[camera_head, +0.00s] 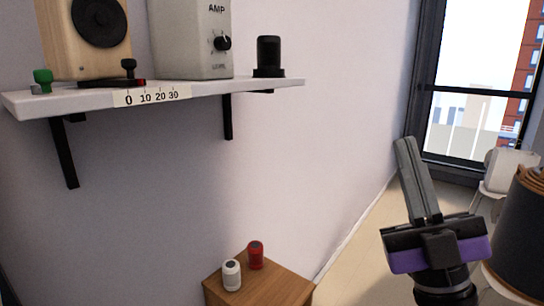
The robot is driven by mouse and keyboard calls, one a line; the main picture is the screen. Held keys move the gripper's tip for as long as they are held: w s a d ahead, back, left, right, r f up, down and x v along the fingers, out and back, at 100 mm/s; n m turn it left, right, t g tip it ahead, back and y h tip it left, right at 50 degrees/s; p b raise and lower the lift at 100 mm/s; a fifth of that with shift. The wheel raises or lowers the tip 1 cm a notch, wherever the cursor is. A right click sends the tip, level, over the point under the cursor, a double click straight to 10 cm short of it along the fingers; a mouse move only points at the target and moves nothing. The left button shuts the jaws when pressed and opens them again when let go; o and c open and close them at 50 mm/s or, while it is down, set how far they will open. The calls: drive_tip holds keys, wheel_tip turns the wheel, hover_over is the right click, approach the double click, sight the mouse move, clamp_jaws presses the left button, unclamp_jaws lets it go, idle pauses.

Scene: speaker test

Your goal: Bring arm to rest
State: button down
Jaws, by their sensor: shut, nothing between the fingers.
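My gripper (404,143) is at the right of the head view, raised and pointing up and slightly left. Its grey fingers are together with nothing between them, above a black and purple body. It is apart from the shelf and the cabinet, with open space around its fingertips.
A white wall shelf (205,90) holds a wooden speaker (60,50), a grey amp (185,45), a black knob-like object (269,55) and a green piece (43,78). A wooden cabinet (275,290) below carries a white can (231,275) and a red can (256,255). A window (480,80) is behind.

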drive_tip(key=s+d+f+m+g+h, duration=0.1)
drive_tip(key=s+f+m+h, duration=0.35)
drive_tip(key=f, duration=0.45)
drive_tip(key=s+d+f+m+g+h, duration=0.1)
drive_tip(key=s+f+m+g+h, duration=0.15)
drive_tip(key=f+m+h, duration=0.4)
drive_tip(key=s+d+f+m+g+h, duration=0.1)
drive_tip(key=s+f+m+h, duration=0.3)
drive_tip(key=f, duration=0.7)
drive_tip(key=s+f+n+g+y+b, duration=0.1)
drive_tip(key=s+f+g, duration=0.3)
drive_tip(key=s+f, duration=0.3)
drive_tip(key=s+f+g+y, duration=0.1)
drive_tip(key=s+f+g, duration=0.2)
drive_tip(key=s+f, duration=0.5)
drive_tip(key=s, duration=0.7)
drive_tip(key=shift+s+n+g+b, duration=0.2)
drive_tip(key=shift+n+g+b, duration=0.15)
drive_tip(key=shift+n+b, duration=0.05)
drive_tip(key=shift+f, duration=0.1)
